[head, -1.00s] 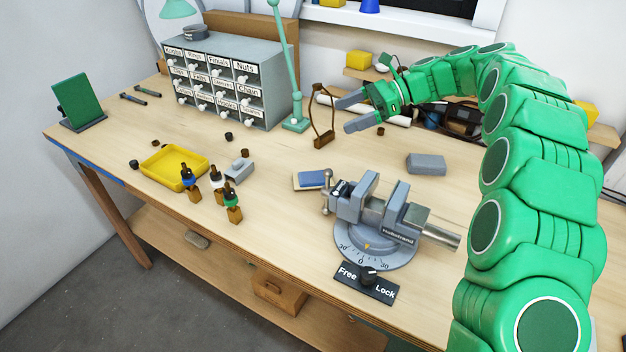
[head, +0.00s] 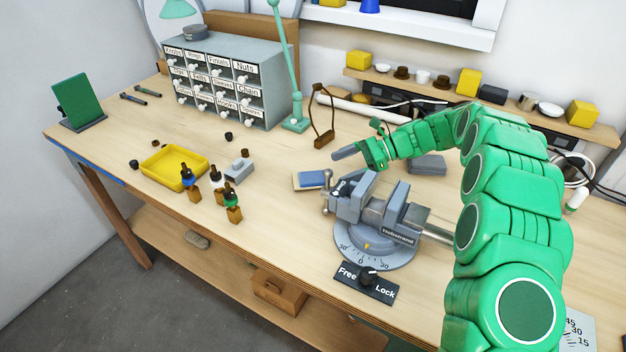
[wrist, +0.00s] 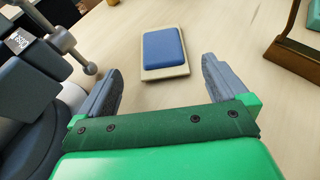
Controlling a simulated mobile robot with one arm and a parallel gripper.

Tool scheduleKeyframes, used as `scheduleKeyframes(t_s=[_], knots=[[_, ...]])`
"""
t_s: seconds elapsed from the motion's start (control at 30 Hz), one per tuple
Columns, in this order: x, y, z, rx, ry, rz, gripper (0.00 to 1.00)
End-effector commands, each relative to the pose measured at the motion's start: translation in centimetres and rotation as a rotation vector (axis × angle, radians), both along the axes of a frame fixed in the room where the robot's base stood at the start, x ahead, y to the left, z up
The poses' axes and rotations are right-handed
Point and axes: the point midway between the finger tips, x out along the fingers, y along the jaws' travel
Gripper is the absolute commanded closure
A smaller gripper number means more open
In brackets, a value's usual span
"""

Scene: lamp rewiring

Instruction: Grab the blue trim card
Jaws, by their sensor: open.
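The blue trim card (head: 312,179) lies flat on the bench just left of the vise in the head view. In the wrist view it is a blue pad on a pale tan backing (wrist: 164,50), ahead of the fingertips and roughly centred between them. My gripper (wrist: 161,84) is open and empty, with one grey finger on each side. In the head view my gripper (head: 345,157) hangs above and behind the card, beside the vise. One finger is hidden there behind the vise or the wrist.
The grey vise (head: 378,208) stands close by; its handle shows at the left in the wrist view (wrist: 70,50). A brown wire frame (head: 322,138) stands behind the card. A yellow tray (head: 175,166) and several small posts are to the left. Bench between is clear.

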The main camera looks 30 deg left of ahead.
Motion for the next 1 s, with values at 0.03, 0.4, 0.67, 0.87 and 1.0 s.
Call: scheduleKeyframes(t_s=[0.03, 0.4, 0.67, 0.87, 1.0], knots=[[-0.1, 0.2, -0.2, 0.0, 0.0, 0.0, 0.0], [-1.7, 2.3, -1.1, 0.0, 0.0, 0.001, 0.0], [-3.4, 4.7, -2.0, -0.002, 0.002, 0.001, 0.0], [-4.2, 5.9, -2.6, 0.0, 0.0, 0.0, 0.0], [-4.2, 6.0, -2.6, 0.001, -0.001, -0.001, 0.0]])
